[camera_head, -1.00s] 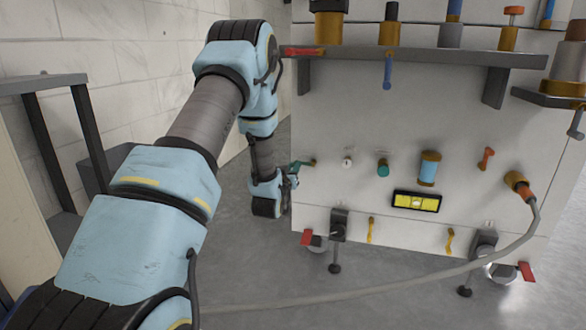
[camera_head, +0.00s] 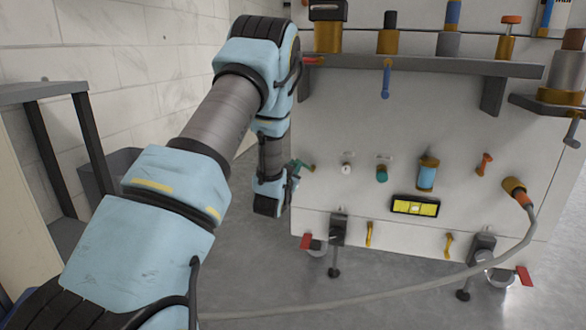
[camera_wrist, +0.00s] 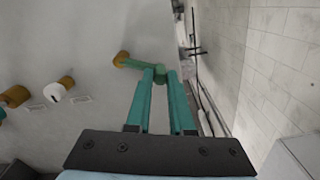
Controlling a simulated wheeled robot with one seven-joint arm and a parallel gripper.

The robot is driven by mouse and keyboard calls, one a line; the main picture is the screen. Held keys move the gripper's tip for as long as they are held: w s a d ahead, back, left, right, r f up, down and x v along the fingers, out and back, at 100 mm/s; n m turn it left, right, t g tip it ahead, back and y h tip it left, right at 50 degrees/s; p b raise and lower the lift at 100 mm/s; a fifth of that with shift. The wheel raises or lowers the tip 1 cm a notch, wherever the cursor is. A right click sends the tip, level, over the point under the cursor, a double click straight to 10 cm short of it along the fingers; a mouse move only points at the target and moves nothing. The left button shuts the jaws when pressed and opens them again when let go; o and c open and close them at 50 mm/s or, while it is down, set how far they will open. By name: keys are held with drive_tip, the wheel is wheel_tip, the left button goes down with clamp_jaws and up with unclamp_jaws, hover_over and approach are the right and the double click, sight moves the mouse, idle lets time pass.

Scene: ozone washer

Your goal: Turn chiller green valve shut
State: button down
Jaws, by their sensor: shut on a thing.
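The chiller's green valve (camera_wrist: 133,64) shows in the wrist view as a green lever on a brass stem in the pale panel. The lever reaches right from the stem, tilting slightly down, to the fingertips of my gripper (camera_wrist: 162,74). My gripper's two green fingers are shut on the lever's free end. In the head view my gripper (camera_head: 294,175) is at the panel's left edge, with the valve (camera_head: 307,167) just to its right. The lever is small there and partly hidden by the gripper.
Right of the valve are a white knob (camera_head: 346,169), a green knob (camera_head: 381,174) and a blue cylinder (camera_head: 427,175). A grey shelf (camera_head: 440,67) juts out above. A grey hose (camera_head: 400,290) crosses below. A tiled wall (camera_wrist: 285,70) stands beside the gripper.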

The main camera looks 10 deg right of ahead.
drive_tip(key=m, duration=0.1)
drive_tip(key=r+m, duration=0.1)
drive_tip(key=d+m+p, duration=0.1)
drive_tip(key=shift+s+r+m, duration=0.3)
drive_tip(key=shift+r+m, duration=0.05)
drive_tip(key=shift+m, duration=0.05)
drive_tip(key=shift+s+d+r+m+p, duration=0.35)
drive_tip(key=shift+d+m, duration=0.2)
drive_tip(key=shift+m, duration=0.9)
drive_tip(key=shift+s+d+r+m+p, duration=0.1)
drive_tip(key=shift+s+d+m+p, duration=0.3)
drive_tip(key=shift+m, duration=1.1)
drive_tip(key=shift+s+d+r+m+p, duration=0.15)
drive_tip(key=shift+d+r+m+p, duration=0.4)
drive_tip(key=shift+m, duration=0.9)
drive_tip(key=shift+d+f, duration=0.25)
drive_tip(key=shift+f, duration=0.05)
drive_tip(key=c, duration=0.8)
unclamp_jaws()
drive_tip(key=p+v, duration=0.2)
drive_tip(key=v, duration=0.9)
drive_tip(key=shift+f, duration=0.1)
